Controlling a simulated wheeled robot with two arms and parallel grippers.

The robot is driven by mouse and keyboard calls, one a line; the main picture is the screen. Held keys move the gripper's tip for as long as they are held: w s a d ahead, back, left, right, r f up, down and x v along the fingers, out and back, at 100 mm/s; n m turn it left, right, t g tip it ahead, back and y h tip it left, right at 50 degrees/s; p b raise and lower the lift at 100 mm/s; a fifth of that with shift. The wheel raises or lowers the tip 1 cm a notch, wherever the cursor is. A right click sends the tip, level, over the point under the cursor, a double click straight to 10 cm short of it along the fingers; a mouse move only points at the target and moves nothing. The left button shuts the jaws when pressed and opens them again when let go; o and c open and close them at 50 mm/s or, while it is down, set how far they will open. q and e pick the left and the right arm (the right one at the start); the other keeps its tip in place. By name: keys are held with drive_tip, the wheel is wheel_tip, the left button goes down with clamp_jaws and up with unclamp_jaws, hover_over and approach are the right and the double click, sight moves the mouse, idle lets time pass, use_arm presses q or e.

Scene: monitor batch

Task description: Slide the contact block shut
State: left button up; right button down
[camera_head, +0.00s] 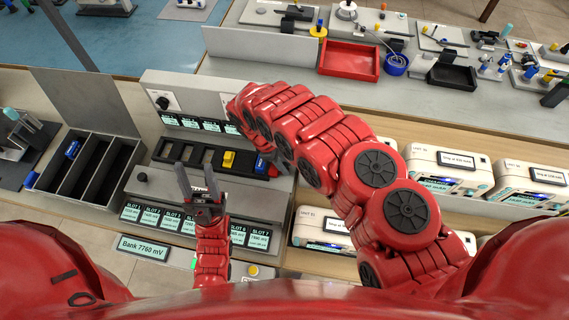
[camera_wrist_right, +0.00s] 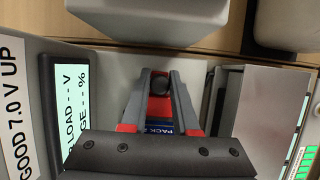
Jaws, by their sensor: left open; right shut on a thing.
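A bank of slots (camera_head: 205,154) sits in a grey unit at centre left, with a yellow block (camera_head: 228,160) in one slot. At its right end is a blue and red pack (camera_head: 262,165). In the right wrist view, the pack (camera_wrist_right: 160,127) shows its label between the fingers, with a small dark-topped red part, seemingly the contact block (camera_wrist_right: 159,84), at the fingertips. My right gripper (camera_wrist_right: 160,78) is shut on that part; my arm hides much of it in the head view. My left gripper (camera_head: 194,172) is open and empty in front of the slots.
A dark divided rack (camera_head: 97,165) stands at left. White labelled units (camera_head: 445,170) stand at right beyond my right arm. A readout (camera_wrist_right: 75,115) stands left of the gripper and a grey box (camera_wrist_right: 270,115) right of it in the wrist view.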

idle(0.9)
drive_tip(key=shift+w+a+f+b, duration=0.25)
drive_tip(key=shift+a+b, duration=0.35)
drive_tip(key=shift+b, duration=0.35)
drive_tip(key=shift+w+a+r+b, duration=0.1)
drive_tip(key=shift+a+b, duration=0.2)
drive_tip(key=shift+a+r, duration=0.1)
drive_tip(key=shift+r, duration=0.15)
drive_tip(key=c, duration=0.7)
unclamp_jaws()
drive_tip(key=p+v, duration=0.1)
drive_tip(key=v, duration=1.6)
drive_tip(key=shift+r+p, duration=0.15)
drive_tip(key=shift+p, duration=0.2)
